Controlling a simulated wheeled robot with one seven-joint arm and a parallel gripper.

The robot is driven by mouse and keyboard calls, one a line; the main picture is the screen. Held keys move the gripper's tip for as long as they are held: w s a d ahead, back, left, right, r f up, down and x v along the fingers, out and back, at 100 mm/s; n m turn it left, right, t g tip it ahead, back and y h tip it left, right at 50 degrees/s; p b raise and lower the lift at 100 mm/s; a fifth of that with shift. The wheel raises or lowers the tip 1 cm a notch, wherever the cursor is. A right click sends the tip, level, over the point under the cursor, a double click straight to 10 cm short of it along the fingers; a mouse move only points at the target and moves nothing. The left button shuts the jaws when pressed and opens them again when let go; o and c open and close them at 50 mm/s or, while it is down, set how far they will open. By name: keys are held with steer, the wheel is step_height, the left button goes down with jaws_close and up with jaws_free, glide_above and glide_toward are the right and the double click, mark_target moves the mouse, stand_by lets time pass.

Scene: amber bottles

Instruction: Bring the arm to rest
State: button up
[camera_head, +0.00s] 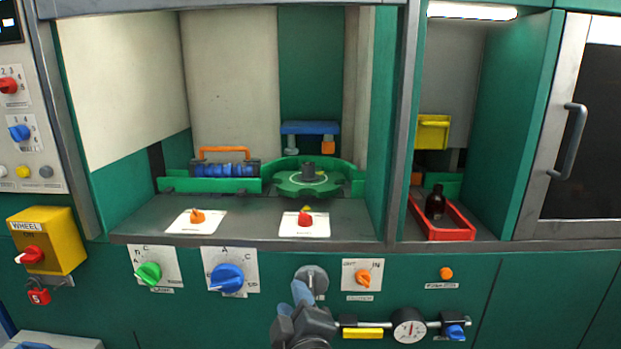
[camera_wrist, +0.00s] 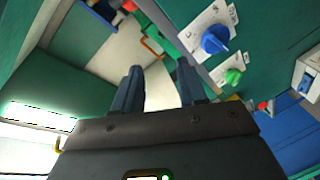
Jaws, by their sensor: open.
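My gripper (camera_head: 302,292) is in front of the green panel below the bench in the head view, at the bottom centre, with its blue fingers pointing up. In the wrist view my gripper (camera_wrist: 160,88) has its two blue fingers apart, with nothing between them. In the head view it overlaps the round grey fitting (camera_head: 318,277) on the panel; whether they touch I cannot tell. A dark amber bottle (camera_head: 436,204) stands upright in the red tray (camera_head: 450,234) at the right, away from my gripper.
A green star wheel (camera_head: 305,178) sits on the bench inside the open cabinet. A blue knob (camera_head: 227,278), a green knob (camera_head: 149,273), an orange knob (camera_head: 363,277) and a pressure gauge (camera_head: 409,326) line the front panel. A yellow box (camera_head: 46,240) juts out at left.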

steer(key=s+d+f+m, duration=0.2)
steer(key=s+d+f, duration=0.25)
steer(key=s, duration=0.25)
steer(key=s+d+f+m+g, duration=0.1)
steer(key=s+d+f+m, duration=0.15)
steer(key=s+d, duration=0.4)
steer(key=s+d+f+m, duration=0.1)
steer(key=s+d+f, duration=0.3)
steer(key=s, duration=0.5)
steer(key=s+d+r+m+h, duration=0.1)
steer(key=s+d+r+m, duration=0.2)
steer(key=s, duration=0.4)
steer(key=s+d+r+m+h, duration=0.1)
steer(key=s+d+r+m, duration=0.1)
steer(key=s, duration=0.6)
steer(key=s+d+r+m+h, duration=0.1)
steer(key=s+d+r+m, duration=0.2)
steer(key=s, duration=0.5)
steer(key=shift+s+d+r+m+h, duration=0.2)
steer(key=shift+d+r+m+h, duration=0.2)
steer(key=shift+d+r, duration=0.2)
